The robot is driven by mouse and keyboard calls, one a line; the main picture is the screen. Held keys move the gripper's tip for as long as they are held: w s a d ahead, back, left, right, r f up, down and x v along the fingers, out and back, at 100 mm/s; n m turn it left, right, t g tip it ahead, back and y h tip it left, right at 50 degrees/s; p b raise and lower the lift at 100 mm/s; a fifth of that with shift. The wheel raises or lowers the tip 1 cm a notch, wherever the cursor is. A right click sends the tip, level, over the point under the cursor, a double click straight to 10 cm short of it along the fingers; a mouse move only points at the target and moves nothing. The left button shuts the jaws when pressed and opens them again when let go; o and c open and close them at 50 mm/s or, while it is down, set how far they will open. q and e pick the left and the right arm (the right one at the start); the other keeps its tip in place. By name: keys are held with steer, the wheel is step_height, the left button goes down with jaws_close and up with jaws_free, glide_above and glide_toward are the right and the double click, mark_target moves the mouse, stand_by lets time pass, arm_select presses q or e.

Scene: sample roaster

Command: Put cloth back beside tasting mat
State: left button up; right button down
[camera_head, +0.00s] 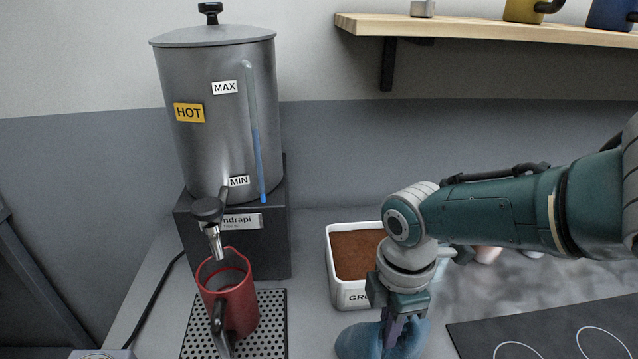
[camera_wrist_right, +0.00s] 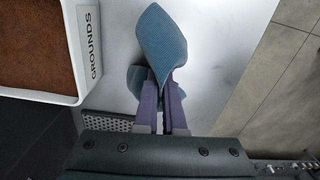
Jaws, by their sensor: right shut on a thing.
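The blue cloth (camera_head: 362,342) is at the bottom of the head view, below the grounds box. My right gripper (camera_head: 391,335) is shut on the cloth. In the right wrist view the cloth (camera_wrist_right: 166,42) bunches out on both sides of the purple fingers (camera_wrist_right: 160,95). I cannot tell whether the cloth touches the counter. A dark mat (camera_head: 545,333) with white circles, likely the tasting mat, lies at the lower right of the head view, to the right of the cloth and apart from it. My left gripper is not in view.
A white box of brown grounds (camera_head: 345,292) stands just behind the cloth. A red jug (camera_head: 238,300) stands on a perforated drip tray (camera_head: 270,335) under the hot-water urn (camera_head: 222,120). A wooden shelf (camera_head: 480,30) runs above. Bare counter (camera_head: 435,335) shows between cloth and dark mat.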

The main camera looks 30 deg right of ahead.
steer(key=s+f, duration=0.1)
steer(key=a+f+b, duration=0.1)
steer(key=f, duration=0.1)
steer(key=s+f+b, duration=0.1)
steer(key=f, duration=0.1)
steer(key=shift+s+a, duration=0.3)
steer(key=s+a, duration=0.1)
steer(key=s, duration=0.1)
steer(key=s+a, duration=0.1)
steer(key=s, duration=0.1)
steer(key=s+a, duration=0.2)
steer(key=shift+s+f, duration=0.1)
steer(key=shift+s, duration=0.05)
steer(key=c, duration=0.6)
jaws_free()
steer(key=shift+a, duration=0.1)
